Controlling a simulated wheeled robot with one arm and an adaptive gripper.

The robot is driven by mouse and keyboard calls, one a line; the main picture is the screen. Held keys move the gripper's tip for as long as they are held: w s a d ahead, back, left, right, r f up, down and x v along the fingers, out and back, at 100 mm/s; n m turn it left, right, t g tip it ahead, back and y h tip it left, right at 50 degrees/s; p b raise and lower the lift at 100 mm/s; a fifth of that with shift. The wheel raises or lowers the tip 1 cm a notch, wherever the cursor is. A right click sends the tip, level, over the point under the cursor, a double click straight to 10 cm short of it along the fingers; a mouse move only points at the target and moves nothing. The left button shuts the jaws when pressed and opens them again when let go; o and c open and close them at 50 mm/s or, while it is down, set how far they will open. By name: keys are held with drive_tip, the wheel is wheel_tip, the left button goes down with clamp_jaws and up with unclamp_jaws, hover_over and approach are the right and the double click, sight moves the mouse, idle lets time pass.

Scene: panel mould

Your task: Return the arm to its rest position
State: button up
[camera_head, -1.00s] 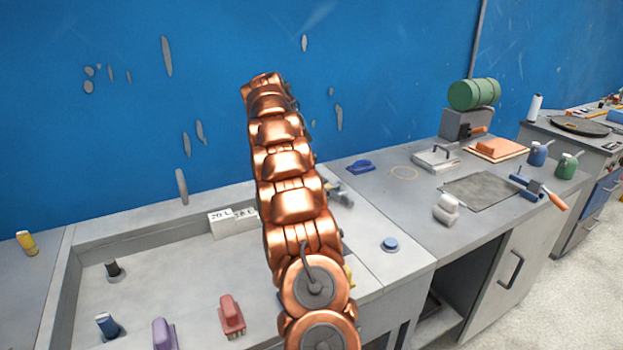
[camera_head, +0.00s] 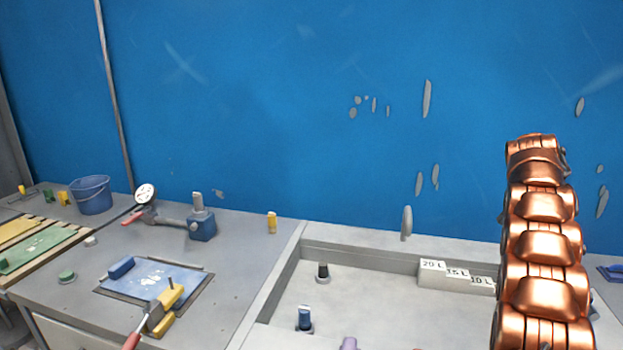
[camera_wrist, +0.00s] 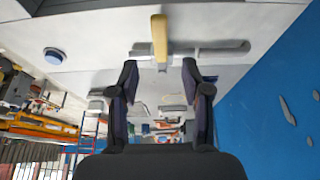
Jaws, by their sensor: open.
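My copper-coloured arm stands at the right side of the head view, raised over the right end of the sunken tray (camera_head: 375,262). My gripper (camera_wrist: 160,82) shows in the wrist view with two dark fingers apart and nothing between them. Beyond the fingertips in that view is a grey bar-shaped fitting with a yellow handle (camera_wrist: 159,38), apart from the fingers. The gripper itself is hidden in the head view.
The tray holds a black knob (camera_head: 323,272), a blue knob (camera_head: 304,319) and stepped litre-marked blocks (camera_head: 457,275). On the left bench are a blue bucket (camera_head: 91,195), a gauge (camera_head: 146,194), a blue plate (camera_head: 150,280) and a yellow piece (camera_head: 271,223). The blue wall stands behind.

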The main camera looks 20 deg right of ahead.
drive_tip(key=s+a+r+n+p, duration=0.15)
drive_tip(key=a+n, duration=0.25)
drive_tip(key=a, duration=0.7)
drive_tip(key=a+r+n+y+p, duration=0.1)
drive_tip(key=a+r+n, duration=0.25)
drive_tip(key=a, duration=0.65)
drive_tip(key=s+a+r+n+p, duration=0.1)
drive_tip(key=a+n, duration=0.4)
drive_tip(key=a, duration=0.6)
drive_tip(key=s+a+f+n+y+p, duration=0.1)
drive_tip(key=s+a+f+n, duration=0.2)
drive_tip(key=s+a, duration=0.8)
drive_tip(key=s+a+f+n+y+p, duration=0.1)
drive_tip(key=s+a+f+n+p, duration=0.1)
drive_tip(key=s+a+n, duration=0.6)
drive_tip(key=s+a+f, duration=0.1)
drive_tip(key=s+a, duration=0.2)
drive_tip(key=s, duration=0.1)
drive_tip(key=shift+s+a+y, duration=0.15)
drive_tip(key=shift+a+y, duration=0.25)
drive_tip(key=shift+n, duration=0.25)
drive_tip(key=shift+c, duration=0.6)
drive_tip(key=shift+d, duration=0.1)
